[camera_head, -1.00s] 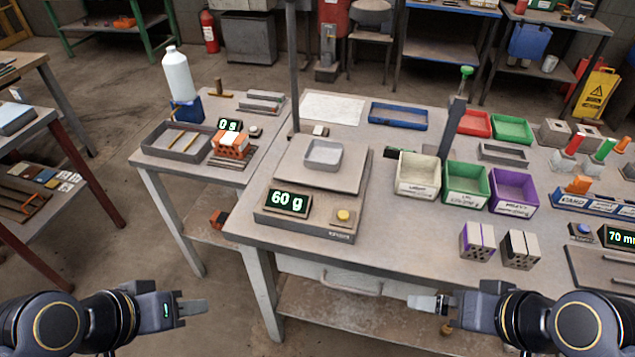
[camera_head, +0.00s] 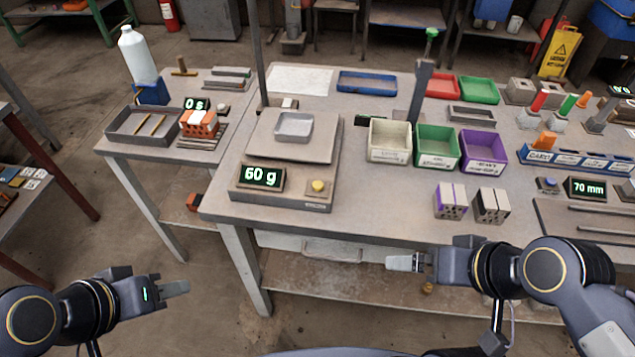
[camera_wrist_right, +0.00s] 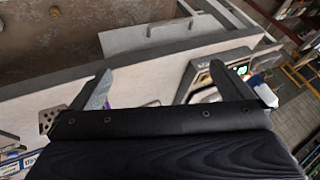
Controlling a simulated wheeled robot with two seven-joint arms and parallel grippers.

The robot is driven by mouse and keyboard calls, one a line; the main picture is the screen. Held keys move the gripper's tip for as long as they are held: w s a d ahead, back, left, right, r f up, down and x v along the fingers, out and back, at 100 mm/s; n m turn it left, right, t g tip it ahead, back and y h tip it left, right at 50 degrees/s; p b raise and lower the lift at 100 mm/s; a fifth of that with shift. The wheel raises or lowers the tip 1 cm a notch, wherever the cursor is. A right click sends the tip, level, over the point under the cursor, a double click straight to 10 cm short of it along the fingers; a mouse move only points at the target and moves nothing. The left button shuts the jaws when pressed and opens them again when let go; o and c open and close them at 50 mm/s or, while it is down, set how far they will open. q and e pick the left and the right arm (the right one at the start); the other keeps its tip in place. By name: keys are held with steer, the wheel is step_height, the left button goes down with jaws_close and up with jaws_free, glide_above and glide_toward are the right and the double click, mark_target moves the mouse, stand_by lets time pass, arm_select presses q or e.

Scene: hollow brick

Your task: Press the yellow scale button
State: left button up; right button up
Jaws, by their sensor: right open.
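The yellow scale button (camera_head: 319,187) sits at the front right of the grey scale (camera_head: 280,203). The button is uncovered and neither gripper touches it. The scale display (camera_head: 262,178) reads 60 g, and a small grey tray (camera_head: 294,126) lies on its plate. My right gripper (camera_head: 402,262) is in front of the table edge, to the right of and nearer than the button. In the right wrist view its fingers (camera_wrist_right: 160,84) are apart with nothing gripped between them. My left gripper (camera_head: 174,289) is low at the left, away from the table; its finger gap cannot be made out.
An upright post (camera_head: 258,55) rises behind the scale's left side. White, green and purple bins (camera_head: 437,147) stand to the right, with two hollow bricks (camera_head: 451,201) in front. A side table (camera_head: 140,148) is at the left. The tabletop just right of the scale is clear.

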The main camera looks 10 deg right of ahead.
jaws_close()
stand_by(0.5)
stand_by(1.0)
